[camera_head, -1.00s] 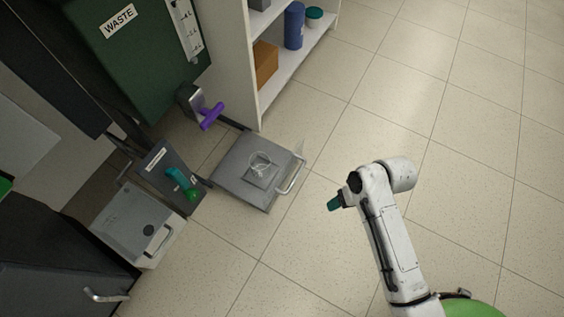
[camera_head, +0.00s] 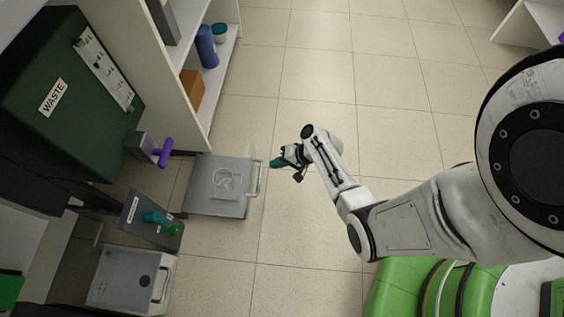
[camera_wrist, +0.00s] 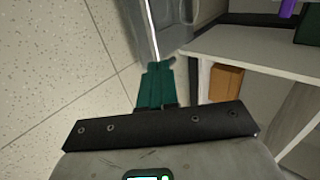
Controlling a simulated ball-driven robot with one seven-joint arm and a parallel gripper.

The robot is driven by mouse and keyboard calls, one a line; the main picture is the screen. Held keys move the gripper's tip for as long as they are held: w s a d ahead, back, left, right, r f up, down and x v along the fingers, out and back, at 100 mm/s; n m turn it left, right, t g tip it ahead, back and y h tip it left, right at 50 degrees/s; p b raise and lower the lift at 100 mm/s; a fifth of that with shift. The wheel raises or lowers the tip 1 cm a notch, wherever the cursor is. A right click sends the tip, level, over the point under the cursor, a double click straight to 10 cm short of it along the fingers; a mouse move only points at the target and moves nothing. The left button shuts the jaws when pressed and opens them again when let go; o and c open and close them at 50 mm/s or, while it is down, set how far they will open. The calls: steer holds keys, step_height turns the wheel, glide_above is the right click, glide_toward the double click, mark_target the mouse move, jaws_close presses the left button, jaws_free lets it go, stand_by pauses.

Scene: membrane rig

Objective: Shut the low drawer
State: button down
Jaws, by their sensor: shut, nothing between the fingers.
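The low drawer (camera_head: 203,205) is a shallow grey tray that stands pulled out, low over the floor below the green waste bin (camera_head: 70,75). A clear, roundish thing lies in it. Its pale bar handle (camera_head: 260,180) is on its right front. My gripper (camera_head: 276,163), with teal fingers, is shut and empty, just right of the handle's far end; I cannot tell whether they touch. In the wrist view the shut fingers (camera_wrist: 157,85) point at a grey drawer side (camera_wrist: 185,22) with a bright edge.
A white shelf unit (camera_head: 177,50) with a brown box (camera_head: 191,92) stands behind the drawer. A purple handle (camera_head: 165,152) juts out above it. A panel with a teal-green lever (camera_head: 160,222) and a grey-white box (camera_head: 130,282) are nearer. The tiled floor on the right is clear.

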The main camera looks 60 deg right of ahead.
steer(key=b+x, duration=0.1)
steer(key=x, duration=0.3)
steer(key=shift+s+f+b, duration=0.1)
steer(key=shift+f+b, duration=0.05)
steer(key=shift+b, duration=0.15)
steer(key=w, duration=0.1)
steer(key=w+a+b, duration=0.1)
steer(key=w, duration=0.1)
steer(key=shift+w+f, duration=0.1)
steer(key=shift+w+a, duration=0.25)
steer(key=shift+w, duration=0.3)
steer(key=shift+w, duration=0.1)
